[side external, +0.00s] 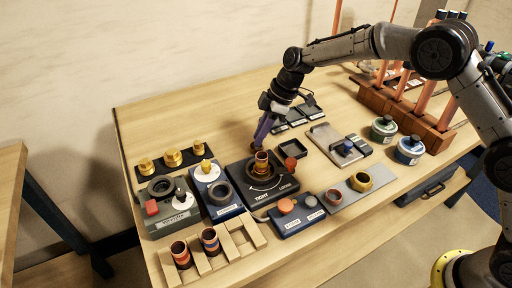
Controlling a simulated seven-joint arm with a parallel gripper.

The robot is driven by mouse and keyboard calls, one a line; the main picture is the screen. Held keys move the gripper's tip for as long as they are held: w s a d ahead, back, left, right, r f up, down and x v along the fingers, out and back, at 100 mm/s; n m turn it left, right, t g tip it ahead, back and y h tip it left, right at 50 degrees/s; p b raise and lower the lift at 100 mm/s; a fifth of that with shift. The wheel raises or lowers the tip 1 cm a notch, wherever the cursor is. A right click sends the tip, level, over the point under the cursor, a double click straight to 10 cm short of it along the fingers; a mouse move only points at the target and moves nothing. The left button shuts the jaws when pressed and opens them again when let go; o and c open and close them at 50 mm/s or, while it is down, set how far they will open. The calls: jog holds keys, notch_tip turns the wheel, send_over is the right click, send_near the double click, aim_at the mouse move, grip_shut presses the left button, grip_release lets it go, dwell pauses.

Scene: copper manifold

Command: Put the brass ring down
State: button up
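My gripper (258,142) points down just behind the black fixture (258,186) marked TIGHT and LOOSE. Its purple fingers are seen nearly edge-on, so the gap between them does not show. A small brownish patch shows at the fingertips; I cannot tell whether it is a held ring. A copper-coloured fitting with bands (262,162) stands upright in the black fixture, close in front of the fingertips. A brass-coloured ring (361,182) sits on a grey plate (342,193) to the right, apart from my gripper.
Brass fittings (172,157) stand on a dark strip at the back left. Banded copper pieces (181,254) stand in a wooden rack at the front. A small black tray (293,148) lies right of my gripper. Blue and green tins (409,149) and upright copper pipes are at the right.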

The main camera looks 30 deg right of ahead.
jog(key=shift+w+a+f, duration=0.1)
jog(key=shift+a+f, duration=0.1)
jog(key=shift+f, duration=0.25)
grip_shut()
jog(key=shift+r, duration=0.1)
